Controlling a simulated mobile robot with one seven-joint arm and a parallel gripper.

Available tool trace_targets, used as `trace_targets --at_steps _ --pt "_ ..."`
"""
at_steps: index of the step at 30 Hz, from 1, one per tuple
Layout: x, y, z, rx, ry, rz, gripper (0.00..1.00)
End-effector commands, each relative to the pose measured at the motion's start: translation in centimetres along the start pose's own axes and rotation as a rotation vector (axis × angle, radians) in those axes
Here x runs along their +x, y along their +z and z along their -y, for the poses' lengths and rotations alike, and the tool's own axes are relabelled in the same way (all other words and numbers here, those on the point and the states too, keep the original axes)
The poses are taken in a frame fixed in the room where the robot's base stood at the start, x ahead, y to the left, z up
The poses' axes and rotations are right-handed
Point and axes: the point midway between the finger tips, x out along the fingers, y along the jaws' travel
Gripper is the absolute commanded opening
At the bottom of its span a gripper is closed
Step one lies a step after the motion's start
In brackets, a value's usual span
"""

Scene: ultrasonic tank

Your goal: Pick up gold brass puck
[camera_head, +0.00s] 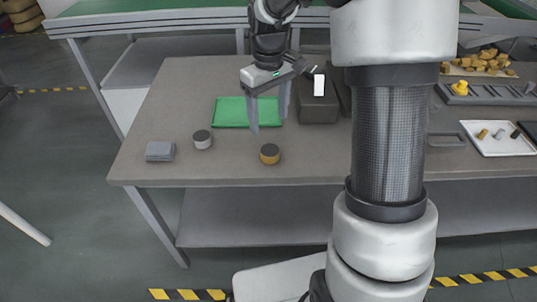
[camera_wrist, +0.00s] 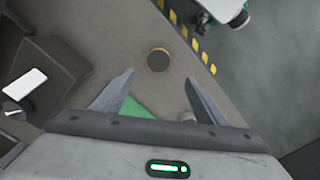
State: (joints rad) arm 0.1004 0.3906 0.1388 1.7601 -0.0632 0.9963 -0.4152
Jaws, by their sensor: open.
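The gold brass puck (camera_head: 270,154) is a short cylinder with a dark top and gold side, standing on the table near its front edge. In the wrist view the puck (camera_wrist: 158,60) shows beyond my fingertips, roughly centred between them. My gripper (camera_head: 268,121) is open and empty, pointing down above the table, behind the puck and apart from it. In the wrist view both fingers of my gripper (camera_wrist: 158,76) are spread wide with nothing between their tips.
A silver puck (camera_head: 202,140) and a grey block (camera_head: 160,151) stand to the left. A green tray (camera_head: 228,111) lies behind, and a dark box (camera_head: 317,108) stands to the right of it. A white tray (camera_head: 490,148) with small parts is far right. The table around the gold puck is clear.

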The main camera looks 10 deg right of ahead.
Motion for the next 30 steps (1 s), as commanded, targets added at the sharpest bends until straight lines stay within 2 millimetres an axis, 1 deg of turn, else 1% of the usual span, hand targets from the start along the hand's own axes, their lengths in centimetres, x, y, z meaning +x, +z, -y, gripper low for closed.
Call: trace_targets --at_steps 1,3,6,9,12,17,20,26,28,30 --pt "1.5 0.1 0.0 0.0 -0.002 0.003 0.66" --pt "3.0 0.1 0.1 0.0 -0.002 0.004 0.66" --pt "5.0 0.0 0.0 0.001 -0.002 0.002 0.66" --pt "6.5 0.0 0.0 0.001 -0.001 0.001 0.66" --pt "7.3 0.0 0.0 0.001 -0.001 0.0 0.66" --pt "7.9 0.0 -0.1 0.001 0.0 -0.001 0.66" --pt "9.0 0.1 -0.2 0.001 -0.001 0.001 0.66" --pt "12.1 0.3 -0.3 0.0 -0.001 0.002 0.66" --pt "12.7 0.2 -0.4 0.0 0.0 0.0 0.66" --pt "12.8 0.2 -0.4 0.0 0.001 -0.001 0.66"
